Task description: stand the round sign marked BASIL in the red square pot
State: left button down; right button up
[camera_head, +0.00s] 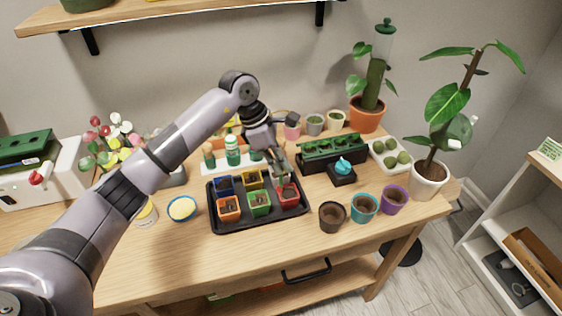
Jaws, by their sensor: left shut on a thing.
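The red square pot (288,196) stands in the right part of a black tray (258,228), among other small square pots. My left gripper (279,171) is directly above and just behind the red pot, pointing down. It is shut on a small thin thing, which I take to be the round sign; its face and the word BASIL cannot be read at this size. The fingers hide most of it. I cannot tell whether its lower end touches the soil in the red pot. My right gripper is not in view.
Orange (229,208), green (260,203), blue (224,185) and yellow (252,178) pots crowd the tray. A planter with green lids (330,148) and a turquoise-topped black box (342,170) stand to the right. Round pots (332,217) line the front right.

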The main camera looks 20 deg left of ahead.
pick_arm(q)
jog(key=shift+f, duration=0.2)
jog(key=shift+f+b, duration=0.3)
jog(key=shift+b, duration=0.15)
jog(key=shift+f+b, duration=1.25)
jog(key=shift+f, duration=0.15)
jog(key=c, duration=1.7)
grip_release()
jog(key=shift+o, duration=0.6)
jog(key=o, duration=0.3)
jog(key=shift+o, duration=0.2)
jog(key=shift+r, duration=0.15)
